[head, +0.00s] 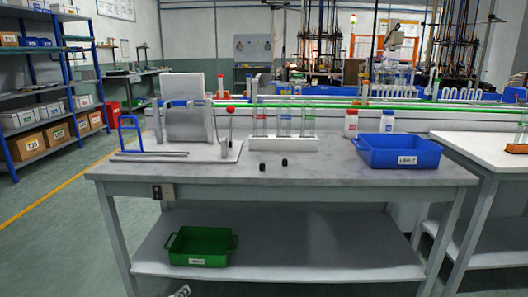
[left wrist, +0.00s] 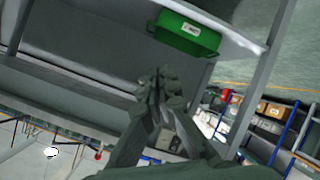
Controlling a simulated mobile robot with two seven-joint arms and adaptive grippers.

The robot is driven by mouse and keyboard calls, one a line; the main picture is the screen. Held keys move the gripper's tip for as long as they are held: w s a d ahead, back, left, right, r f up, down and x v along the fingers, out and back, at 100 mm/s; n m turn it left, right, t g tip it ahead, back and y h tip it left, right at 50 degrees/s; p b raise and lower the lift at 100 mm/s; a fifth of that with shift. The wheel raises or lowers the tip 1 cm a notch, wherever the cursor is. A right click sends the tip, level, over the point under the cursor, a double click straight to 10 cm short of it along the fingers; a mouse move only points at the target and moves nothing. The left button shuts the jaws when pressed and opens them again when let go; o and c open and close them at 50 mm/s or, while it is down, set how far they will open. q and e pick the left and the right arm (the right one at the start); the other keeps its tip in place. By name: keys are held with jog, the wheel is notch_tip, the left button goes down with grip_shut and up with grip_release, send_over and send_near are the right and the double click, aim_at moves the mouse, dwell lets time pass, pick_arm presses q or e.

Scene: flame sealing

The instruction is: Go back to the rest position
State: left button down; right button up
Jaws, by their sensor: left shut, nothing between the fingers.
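My left gripper shows at the bottom edge of the head view as a small grey fingertip part (head: 180,291), low in front of the bench (head: 350,178). In the left wrist view my left gripper (left wrist: 157,95) is shut and empty, its fingertips together. It is apart from the bench and from the green bin (head: 185,242) on the lower shelf, which also shows in the left wrist view (left wrist: 190,35). My right gripper is in neither view.
The bench top holds a burner stand (head: 185,122), a tube rack (head: 283,144), two black caps, two white bottles (head: 351,123) and a blue bin (head: 398,152). Shelving (head: 40,100) stands at the left. Floor left of the bench is clear.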

pick_arm(q)
jog(key=s+a+f+m+g+y+p, duration=0.1)
jog(key=s+f+m+g, duration=0.15)
jog(key=s+f, duration=0.7)
jog(key=s+a+f+m+g+y, duration=0.15)
jog(key=s+f+g, duration=0.25)
jog(key=s+f, duration=0.55)
jog(key=s+a+f+m+g, duration=0.1)
jog(key=s+f+m+g, duration=0.1)
jog(key=s, duration=0.8)
jog(key=s+a+f+m+g, duration=0.1)
jog(key=s+f, duration=0.3)
jog(key=s, duration=0.7)
jog(key=shift+s+a+m+g+p, duration=0.15)
jog(key=shift+a+m+g+p, duration=0.2)
jog(key=shift+m+g, duration=0.25)
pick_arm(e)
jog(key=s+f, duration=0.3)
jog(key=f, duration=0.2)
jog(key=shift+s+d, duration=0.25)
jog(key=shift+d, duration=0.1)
